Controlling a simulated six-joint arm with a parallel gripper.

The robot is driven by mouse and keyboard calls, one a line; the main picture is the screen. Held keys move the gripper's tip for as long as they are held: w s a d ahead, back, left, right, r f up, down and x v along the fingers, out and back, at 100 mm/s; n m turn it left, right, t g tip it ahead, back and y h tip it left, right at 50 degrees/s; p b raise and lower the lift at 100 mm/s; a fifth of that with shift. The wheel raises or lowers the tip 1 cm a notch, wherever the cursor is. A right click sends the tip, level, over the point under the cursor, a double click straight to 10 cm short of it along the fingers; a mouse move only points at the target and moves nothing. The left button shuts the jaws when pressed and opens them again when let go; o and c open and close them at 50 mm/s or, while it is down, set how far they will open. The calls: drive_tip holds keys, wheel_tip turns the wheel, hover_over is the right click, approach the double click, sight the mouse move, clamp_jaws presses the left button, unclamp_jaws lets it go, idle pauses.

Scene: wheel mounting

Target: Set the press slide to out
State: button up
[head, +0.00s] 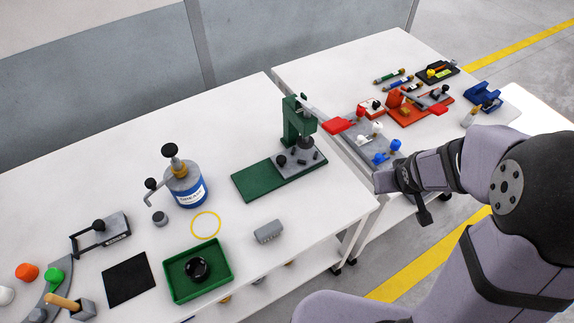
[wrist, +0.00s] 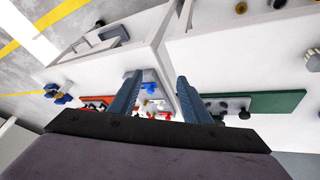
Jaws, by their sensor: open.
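The green press (head: 297,122) stands upright on the right part of the near table. Its long green base (head: 258,183) reaches out to the left. A grey slide plate (head: 302,168) with a black knob (head: 281,160) sits at the press's foot; I cannot tell its setting for sure. The green base (wrist: 275,102) and a black knob (wrist: 244,115) also show at the right of the wrist view. My gripper (wrist: 160,80) is open and empty, its two blue-grey fingers apart. It is to the right of the press and apart from it, over the gap side of the tables.
A blue grease can (head: 186,188), a green tray (head: 198,270) and a grey block (head: 268,232) lie left of and before the press. A grey plate with white and blue knobs (head: 377,143) and a red fixture (head: 410,108) stand on the right table. A gap separates the tables.

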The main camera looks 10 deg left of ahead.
drive_tip(key=w+a+f+n+t+y+b, duration=0.2)
drive_tip(key=w+a+f+n+y, duration=0.15)
drive_tip(key=w+a, duration=0.3)
drive_tip(key=n+g+y+b, duration=0.1)
drive_tip(key=n+y+b, duration=0.35)
drive_tip(key=y, duration=0.45)
approach(282, 159)
drive_tip(key=shift+w+a+n, duration=0.25)
drive_tip(key=shift+a+n, duration=0.1)
drive_tip(key=shift+n, duration=0.05)
drive_tip(key=shift+p+x, duration=0.65)
drive_tip(key=shift+x, duration=2.95)
drive_tip(key=shift+f, duration=0.1)
